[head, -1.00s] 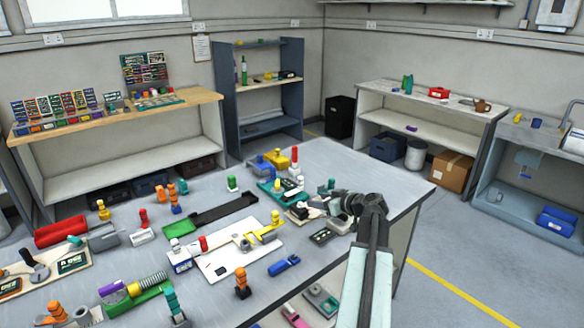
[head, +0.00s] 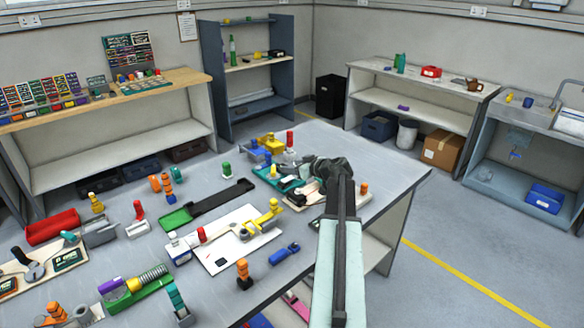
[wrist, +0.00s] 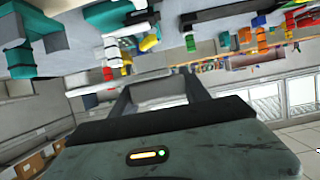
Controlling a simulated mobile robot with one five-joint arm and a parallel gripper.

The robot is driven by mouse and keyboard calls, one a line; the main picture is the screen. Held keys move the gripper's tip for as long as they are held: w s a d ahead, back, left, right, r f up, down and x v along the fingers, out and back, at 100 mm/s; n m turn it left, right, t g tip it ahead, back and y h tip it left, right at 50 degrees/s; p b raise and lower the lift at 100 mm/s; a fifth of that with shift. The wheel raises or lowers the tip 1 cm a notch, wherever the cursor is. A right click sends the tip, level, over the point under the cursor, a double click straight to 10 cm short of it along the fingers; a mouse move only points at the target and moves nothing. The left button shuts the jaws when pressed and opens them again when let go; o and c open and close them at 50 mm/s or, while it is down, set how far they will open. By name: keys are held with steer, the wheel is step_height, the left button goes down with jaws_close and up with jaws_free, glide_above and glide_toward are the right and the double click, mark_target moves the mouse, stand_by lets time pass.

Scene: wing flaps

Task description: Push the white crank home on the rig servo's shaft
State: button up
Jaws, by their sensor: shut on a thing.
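My gripper (head: 326,166) is over the far right part of the grey workbench (head: 385,180), at the teal rig (head: 285,182) and a pale board (head: 304,196). In the wrist view my gripper (wrist: 158,88) is shut on a pale piece between its fingers, which I take for the white crank (wrist: 160,91). Its shape is hard to make out. My gripper and arm hide much of the board, and I cannot pick out the servo's shaft or tell how the crank sits on it.
A white plate with a yellow lever (head: 262,218) and a blue part (head: 284,253) lie left of my arm. A red-topped post (head: 290,140) stands behind the teal rig. An orange-topped post (head: 364,188) stands right of my gripper. The bench's right corner is clear.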

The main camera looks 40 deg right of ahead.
steer(key=shift+f, duration=0.3)
steer(key=shift+f+b, duration=3)
steer(key=shift+b, duration=0.25)
steer(key=shift+f, duration=0.15)
steer(key=o, duration=1.9)
steer(key=p+v, duration=0.3)
steer(key=v, duration=0.7)
